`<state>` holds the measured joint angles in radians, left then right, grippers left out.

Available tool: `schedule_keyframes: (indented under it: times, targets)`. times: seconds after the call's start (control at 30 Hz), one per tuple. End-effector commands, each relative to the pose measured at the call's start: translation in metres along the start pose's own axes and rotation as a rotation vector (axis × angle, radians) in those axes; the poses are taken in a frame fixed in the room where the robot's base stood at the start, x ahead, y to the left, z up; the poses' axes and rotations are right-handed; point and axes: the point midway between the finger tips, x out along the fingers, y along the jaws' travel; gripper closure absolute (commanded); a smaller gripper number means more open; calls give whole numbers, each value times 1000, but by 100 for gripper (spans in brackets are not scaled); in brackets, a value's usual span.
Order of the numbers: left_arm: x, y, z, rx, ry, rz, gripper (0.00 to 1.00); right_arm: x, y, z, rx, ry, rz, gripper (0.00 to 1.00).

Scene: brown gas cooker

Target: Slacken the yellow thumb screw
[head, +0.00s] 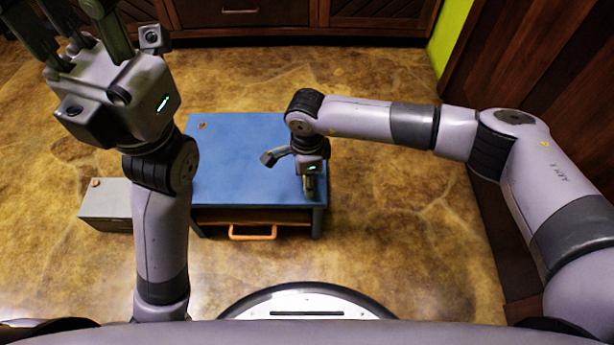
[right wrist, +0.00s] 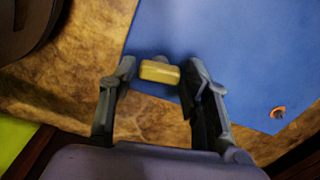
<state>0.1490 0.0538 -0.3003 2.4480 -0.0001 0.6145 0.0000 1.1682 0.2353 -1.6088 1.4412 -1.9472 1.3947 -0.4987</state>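The yellow thumb screw (right wrist: 160,71) shows in the right wrist view as a small yellow block at the edge of a blue tabletop. My right gripper (right wrist: 160,76) is open, with one finger on each side of the screw. The screw sits close to the right-hand finger, and a gap shows at the left-hand one. In the head view my right gripper (head: 309,186) points down over the front right corner of the blue table (head: 245,160) and hides the screw. My left gripper (head: 75,30) is raised at the top left, away from the table; its fingertips are cut off.
A small orange-brown round piece (head: 201,125) lies at the far left corner of the top. A grey box (head: 106,206) stands left of the table. Wooden cabinets (head: 250,15) line the back.

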Motion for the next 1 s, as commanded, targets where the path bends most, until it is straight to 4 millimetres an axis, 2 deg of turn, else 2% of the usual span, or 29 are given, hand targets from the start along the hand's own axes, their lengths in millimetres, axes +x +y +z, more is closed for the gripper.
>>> schedule_keyframes:
  times: [0.13, 0.4, 0.53, 1.0]
  targets:
    - [0, 0, 0, 0, 0, 0, 67, 0, 0, 0, 0, 0, 0, 45]
    - [1, 0, 0, 2, 3, 2, 67, 0, 0, 0, 0, 0, 0, 45]
    - [1, 0, 0, 1, 2, 1, 67, -9, 0, 0, 0, -1, -1, 45]
    - [0, 0, 0, 0, 1, -1, 67, -100, -1, 0, 0, 1, -2, 45]
